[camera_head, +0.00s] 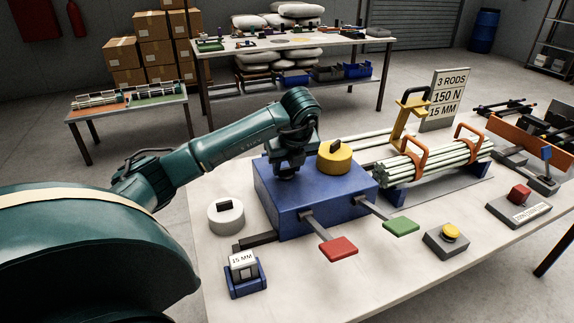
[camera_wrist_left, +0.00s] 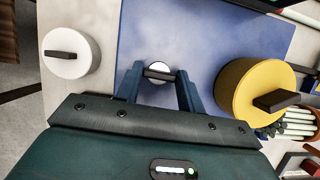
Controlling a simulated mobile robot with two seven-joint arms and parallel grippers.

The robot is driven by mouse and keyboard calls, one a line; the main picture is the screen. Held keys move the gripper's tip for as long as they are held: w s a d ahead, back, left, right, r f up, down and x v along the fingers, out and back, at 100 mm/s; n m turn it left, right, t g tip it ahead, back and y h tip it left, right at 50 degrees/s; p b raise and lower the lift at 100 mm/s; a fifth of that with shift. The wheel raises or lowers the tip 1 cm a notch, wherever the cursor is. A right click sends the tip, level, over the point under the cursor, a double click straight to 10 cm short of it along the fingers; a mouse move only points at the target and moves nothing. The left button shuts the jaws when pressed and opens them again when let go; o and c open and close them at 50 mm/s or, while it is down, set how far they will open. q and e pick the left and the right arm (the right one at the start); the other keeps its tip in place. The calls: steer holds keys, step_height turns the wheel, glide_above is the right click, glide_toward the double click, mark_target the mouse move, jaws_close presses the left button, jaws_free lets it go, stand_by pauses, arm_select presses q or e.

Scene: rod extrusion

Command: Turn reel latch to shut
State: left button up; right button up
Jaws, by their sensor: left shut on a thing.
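The blue box (camera_head: 300,215) stands on the white table. My left gripper (camera_head: 287,172) reaches down onto its top near the back left; the arm hides its fingertips in the head view. In the left wrist view my left gripper (camera_wrist_left: 159,74) has its two fingers on either side of a small round latch (camera_wrist_left: 158,66), white with a dark bar across it, on the blue top (camera_wrist_left: 200,35). The jaws are shut on that latch. My right gripper is out of view.
A yellow knobbed cylinder (camera_head: 334,158) stands close right of my gripper, and a white one (camera_head: 226,216) stands left of the box. Red (camera_head: 339,249) and green (camera_head: 401,227) levers stick out in front. Bundled rods (camera_head: 435,165) lie to the right.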

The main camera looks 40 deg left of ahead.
arm_select(q)
steer(key=shift+r+n, duration=0.1)
steer(key=shift+n, duration=0.3)
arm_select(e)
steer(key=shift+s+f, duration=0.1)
arm_select(q)
steer(key=o, duration=1)
steer(key=v, duration=0.5)
steer(key=shift+w, duration=0.15)
steer(key=p+v, duration=0.3)
steer(key=v, duration=0.5)
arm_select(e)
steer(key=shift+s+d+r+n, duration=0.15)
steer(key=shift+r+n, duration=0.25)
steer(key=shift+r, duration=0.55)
